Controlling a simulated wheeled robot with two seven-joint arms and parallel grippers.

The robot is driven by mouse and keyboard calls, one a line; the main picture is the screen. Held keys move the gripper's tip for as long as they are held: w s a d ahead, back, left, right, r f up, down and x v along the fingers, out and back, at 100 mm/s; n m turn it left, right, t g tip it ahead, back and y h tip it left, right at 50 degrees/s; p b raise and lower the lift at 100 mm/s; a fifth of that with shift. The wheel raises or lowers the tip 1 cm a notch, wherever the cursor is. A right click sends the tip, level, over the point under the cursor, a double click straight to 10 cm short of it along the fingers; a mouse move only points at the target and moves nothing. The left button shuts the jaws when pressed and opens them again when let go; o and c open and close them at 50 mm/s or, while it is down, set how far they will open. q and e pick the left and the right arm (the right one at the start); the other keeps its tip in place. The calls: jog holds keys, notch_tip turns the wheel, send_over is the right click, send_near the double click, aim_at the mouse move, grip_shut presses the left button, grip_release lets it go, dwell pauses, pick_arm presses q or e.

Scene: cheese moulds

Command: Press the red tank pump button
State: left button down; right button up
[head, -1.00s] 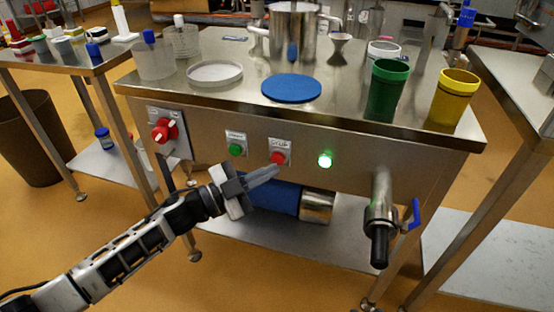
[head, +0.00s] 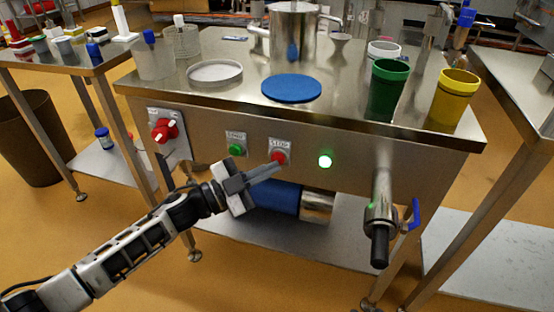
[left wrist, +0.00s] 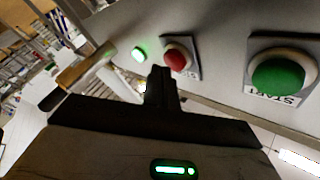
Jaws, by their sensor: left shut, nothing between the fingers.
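The red button (head: 279,157) sits on the front panel of the steel tank bench, under a label reading STOP. It also shows in the left wrist view (left wrist: 176,60), just beyond my fingertips. My left gripper (head: 278,166) is shut and empty, its fingertips at the lower edge of the red button in the head view. In the left wrist view the shut fingers (left wrist: 161,80) point towards the button; I cannot tell whether they touch it. The green START button (head: 236,150) is to the left. My right gripper is not in view.
A lit green lamp (head: 325,161) is right of the red button. A red rotary switch (head: 164,131) is at the panel's left end. A steel valve with a blue handle (head: 381,215) juts out at the right. Green (head: 387,90) and yellow (head: 453,99) cups stand on the bench.

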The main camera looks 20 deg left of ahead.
pick_arm(q)
jog(key=shift+w, duration=0.5)
dwell(0.6)
jog(key=shift+s, duration=0.1)
jog(key=shift+s+p, duration=0.45)
jog(key=shift+s, duration=0.4)
jog(key=shift+s+a+p, duration=0.1)
jog(key=shift+s+p, duration=1.15)
jog(key=shift+s, duration=1.25)
